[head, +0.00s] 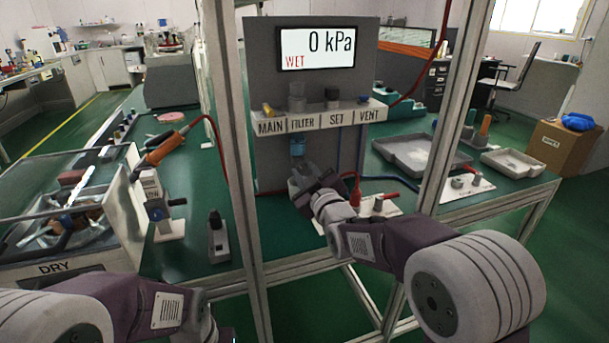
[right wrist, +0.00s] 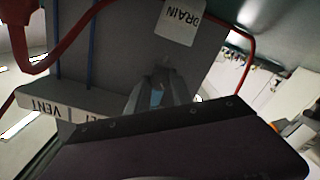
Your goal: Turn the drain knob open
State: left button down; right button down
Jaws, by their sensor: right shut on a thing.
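The grey panel (head: 270,120) carries a shelf labelled MAIN, FILTER, SET and VENT. A bluish filter bowl (head: 297,146) hangs under the FILTER label. My right gripper (head: 302,178) is just below that bowl, shut at the spot where the drain knob is; its fingers hide the knob. In the right wrist view the closed fingers (right wrist: 158,90) stand in front of the panel with the bluish bowl beyond them. The DRAIN label (right wrist: 182,22) shows on the panel there. The knob's turn angle cannot be seen. My left gripper is out of view.
The display (head: 315,48) reads 0 kPa and WET. Frame posts (head: 232,150) stand on both sides of my right arm. Red and blue hoses run near the panel. A red-handled valve (head: 378,205) sits right of the gripper.

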jog(key=n+b, duration=0.1)
jog(key=n, duration=0.3)
jog(key=shift+f+n, duration=0.1)
jog(key=shift+n, duration=0.2)
jog(key=n+b, duration=0.1)
jog(key=n, duration=0.3)
jog(key=shift+n, duration=0.3)
jog(key=c, duration=1.1)
grip_release()
jog(key=shift+c, duration=0.2)
jog(key=shift+s, duration=0.1)
